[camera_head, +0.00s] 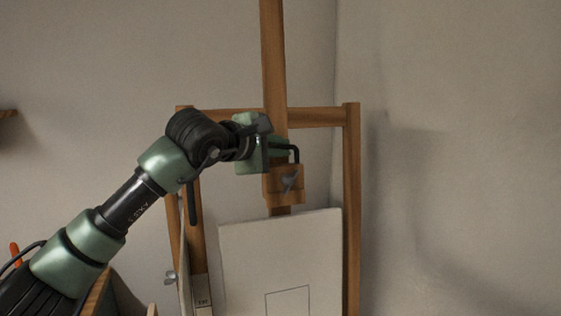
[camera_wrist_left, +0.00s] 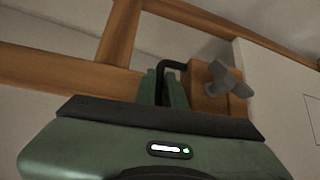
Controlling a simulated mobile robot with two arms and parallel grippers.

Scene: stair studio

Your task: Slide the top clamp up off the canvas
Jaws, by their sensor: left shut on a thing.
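The top clamp is a wooden block (camera_head: 284,186) on the easel's upright mast (camera_head: 274,60), with a grey wing knob (camera_head: 290,181) and a black bent handle (camera_head: 297,152). It sits just above the top edge of the white canvas (camera_head: 270,250), with a small gap between. My left gripper (camera_head: 283,148) reaches in from the left and is shut on the black handle. In the left wrist view the green fingers (camera_wrist_left: 165,88) close around the handle beside the clamp block (camera_wrist_left: 208,84). My right gripper is not in view.
The wooden easel frame has a crossbar (camera_head: 318,116) behind the mast and a right post (camera_head: 352,200). Other canvases or boards lean at the lower left, near a wing nut (camera_head: 170,278). The mast above the clamp is clear.

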